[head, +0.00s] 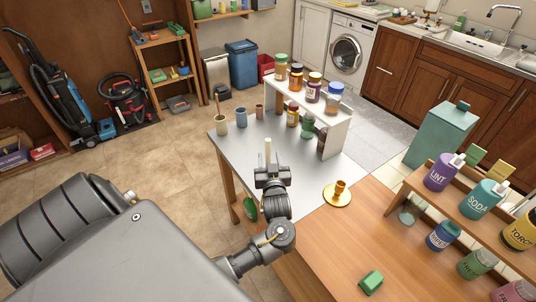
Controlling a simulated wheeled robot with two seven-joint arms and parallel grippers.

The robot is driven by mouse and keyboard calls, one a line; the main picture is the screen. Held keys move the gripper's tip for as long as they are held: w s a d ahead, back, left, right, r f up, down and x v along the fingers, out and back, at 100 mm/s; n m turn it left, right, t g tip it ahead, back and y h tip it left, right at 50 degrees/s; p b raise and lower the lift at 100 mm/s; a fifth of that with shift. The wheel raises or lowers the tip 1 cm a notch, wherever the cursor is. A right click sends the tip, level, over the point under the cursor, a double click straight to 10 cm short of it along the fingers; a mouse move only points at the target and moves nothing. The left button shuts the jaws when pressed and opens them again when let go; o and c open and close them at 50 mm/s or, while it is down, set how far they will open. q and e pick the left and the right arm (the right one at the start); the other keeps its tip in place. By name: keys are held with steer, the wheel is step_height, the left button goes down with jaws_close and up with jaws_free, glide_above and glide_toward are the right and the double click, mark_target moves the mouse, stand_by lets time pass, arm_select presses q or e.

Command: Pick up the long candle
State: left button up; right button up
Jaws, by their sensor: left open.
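A long, pale candle (268,148) stands upright above the grey metal table (228,147). Its lower part is hidden behind my left gripper (271,168). The gripper is open, with its fingers pointing away over the table toward the candle. The candle shows in line with the gap between the fingers; I cannot tell whether it is inside the gap or just beyond it. My right gripper is not in view.
A white shelf (338,133) with several jars stands behind. Cups (241,118) stand at the back left. A green block (371,282) lies in front.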

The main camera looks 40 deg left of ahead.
mark_target(268, 145)
arm_select(q)
steer(key=x, duration=0.3)
steer(key=shift+w+a, duration=0.1)
steer(key=shift+w, duration=0.05)
steer(key=shift+w+a+r+p, duration=0.1)
steer(key=shift+w+a+p, duration=0.2)
steer(key=shift+p, duration=0.15)
steer(key=x, duration=0.2)
steer(key=p+x, duration=0.1)
steer(key=x, duration=0.1)
steer(key=shift+w+f, duration=0.2)
steer(key=shift+f, duration=0.15)
steer(key=shift+c, duration=0.8)
jaws_close()
